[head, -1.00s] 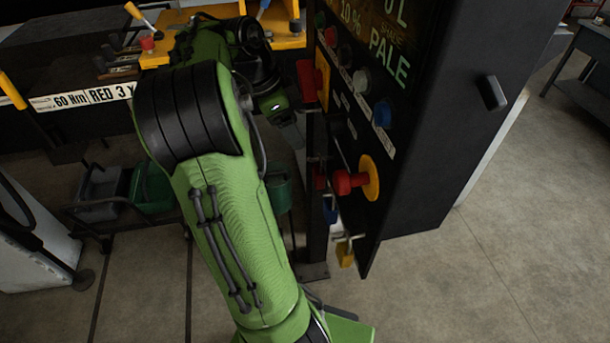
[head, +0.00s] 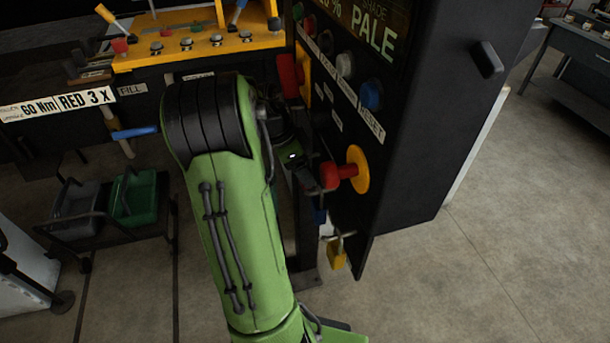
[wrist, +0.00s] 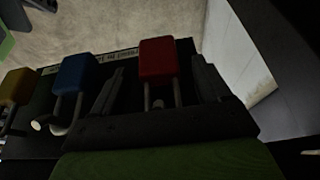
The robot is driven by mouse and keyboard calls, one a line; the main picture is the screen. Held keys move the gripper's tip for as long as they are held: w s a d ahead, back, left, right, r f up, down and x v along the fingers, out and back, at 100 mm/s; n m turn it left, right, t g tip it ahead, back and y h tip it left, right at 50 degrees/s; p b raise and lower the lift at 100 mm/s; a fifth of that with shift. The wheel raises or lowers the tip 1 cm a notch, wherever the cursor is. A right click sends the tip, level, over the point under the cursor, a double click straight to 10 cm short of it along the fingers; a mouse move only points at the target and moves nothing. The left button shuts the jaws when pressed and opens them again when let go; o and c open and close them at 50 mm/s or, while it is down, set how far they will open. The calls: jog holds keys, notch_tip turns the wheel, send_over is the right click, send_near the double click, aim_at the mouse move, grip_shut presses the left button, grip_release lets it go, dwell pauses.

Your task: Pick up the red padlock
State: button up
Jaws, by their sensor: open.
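The red padlock (wrist: 159,57) shows in the wrist view, its body up in the picture and its metal shackle below. My gripper (wrist: 158,70) is open, with one dark finger on each side of the red padlock; gaps show between the fingers and the body. In the head view my gripper (head: 312,183) is beside the lower left edge of the black panel, small and dark, and I cannot make out the red padlock there. A blue padlock (wrist: 75,73) and a yellow padlock (wrist: 18,87) hang to the left in the wrist view.
The black cabinet (head: 440,130) carries a red knob on a yellow disc (head: 358,170) close to my gripper. The yellow padlock also hangs lower in the head view (head: 337,256). A yellow-topped bench (head: 200,45) stands behind, with a green bin (head: 135,198) below left.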

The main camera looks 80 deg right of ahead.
jog(key=shift+r, duration=0.1)
jog(key=c, duration=1.2)
jog(key=shift+r, duration=0.1)
jog(key=shift+r, duration=0.8)
jog(key=w+a, duration=0.3)
jog(key=w, duration=0.2)
jog(key=w+a, duration=0.3)
jog(key=w, duration=0.2)
jog(key=w+a, duration=0.3)
jog(key=w, duration=0.2)
jog(key=shift+w+a+f, duration=0.15)
jog(key=shift+w, duration=0.1)
